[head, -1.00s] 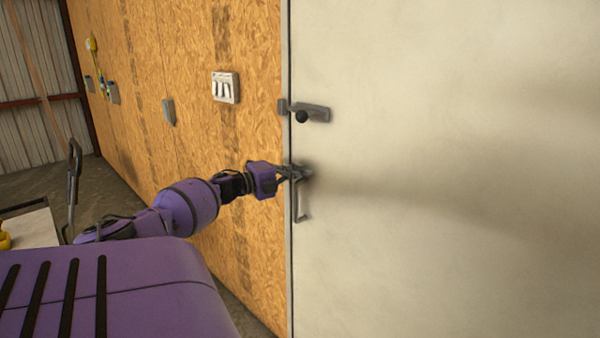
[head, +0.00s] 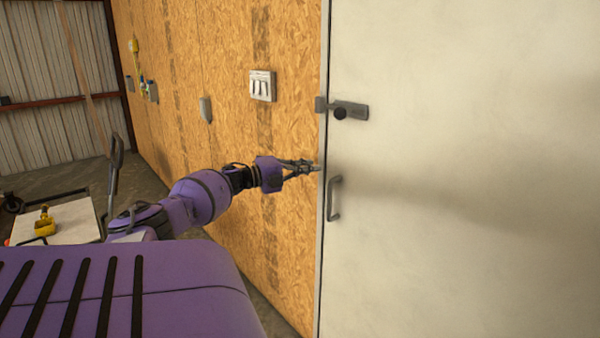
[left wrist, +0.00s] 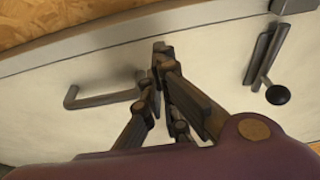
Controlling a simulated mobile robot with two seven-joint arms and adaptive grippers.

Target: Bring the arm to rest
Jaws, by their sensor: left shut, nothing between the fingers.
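My left arm (head: 200,198) reaches from the left toward the pale door (head: 460,230). My left gripper (head: 316,166) is shut and empty, in front of the door's left edge. It lies just left of and slightly above the grey pull handle (head: 335,199), apart from it in the head view. In the left wrist view the shut fingertips (left wrist: 161,50) lie between the pull handle (left wrist: 100,99) on the left and the latch with a black knob (left wrist: 277,95) on the right. My right gripper is not seen.
The latch (head: 348,110) sits across the door's left edge, above my gripper. A wood-board wall (head: 225,140) with a switch panel (head: 262,86) runs left of the door. A cart (head: 75,222) carrying a yellow tool (head: 44,222) stands at the far left.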

